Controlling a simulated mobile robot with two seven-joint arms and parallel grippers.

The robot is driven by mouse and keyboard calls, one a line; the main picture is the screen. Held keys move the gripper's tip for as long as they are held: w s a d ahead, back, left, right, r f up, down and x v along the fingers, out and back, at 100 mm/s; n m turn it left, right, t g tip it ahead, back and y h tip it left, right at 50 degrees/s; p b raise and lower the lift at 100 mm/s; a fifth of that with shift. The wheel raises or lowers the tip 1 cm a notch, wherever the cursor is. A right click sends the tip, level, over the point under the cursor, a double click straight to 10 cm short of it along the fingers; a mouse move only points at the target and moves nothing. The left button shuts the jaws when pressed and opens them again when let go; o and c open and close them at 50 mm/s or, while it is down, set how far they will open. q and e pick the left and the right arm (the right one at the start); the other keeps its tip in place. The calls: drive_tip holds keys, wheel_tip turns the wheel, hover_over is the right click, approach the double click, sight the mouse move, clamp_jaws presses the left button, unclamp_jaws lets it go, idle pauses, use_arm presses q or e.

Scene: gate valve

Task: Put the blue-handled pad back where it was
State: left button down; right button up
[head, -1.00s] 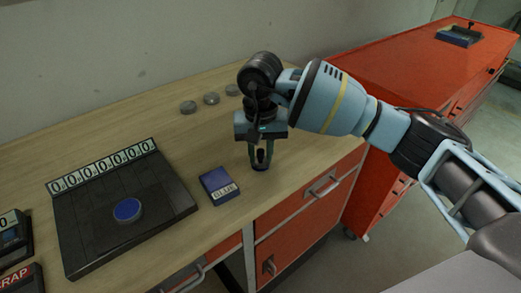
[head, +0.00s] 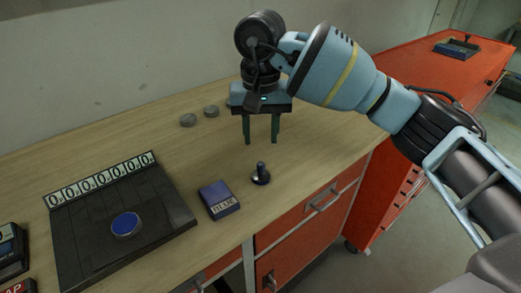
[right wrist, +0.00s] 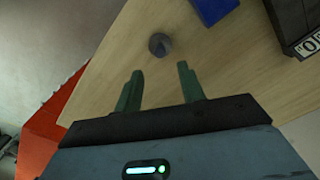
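A small round pad with an upright dark handle (head: 260,175) stands on the wooden bench near its front edge, just right of a blue block with a label (head: 219,200). Its handle looks dark, with little blue to be seen. The right wrist view shows the pad (right wrist: 160,45) from above, beyond the fingertips. My right gripper (head: 261,141) is open and empty, its green fingers pointing down above and behind the pad, apart from it. The open fingers also show in the right wrist view (right wrist: 159,72). My left gripper is out of view.
A black scale-like plate (head: 85,225) with a row of zero counters bears a blue disc (head: 126,224). Several grey discs (head: 188,120) lie towards the wall. A red cabinet (head: 415,85) stands to the right. The bench between the pad and discs is clear.

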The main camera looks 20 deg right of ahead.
drive_tip(key=shift+r, duration=1.45)
idle(0.6)
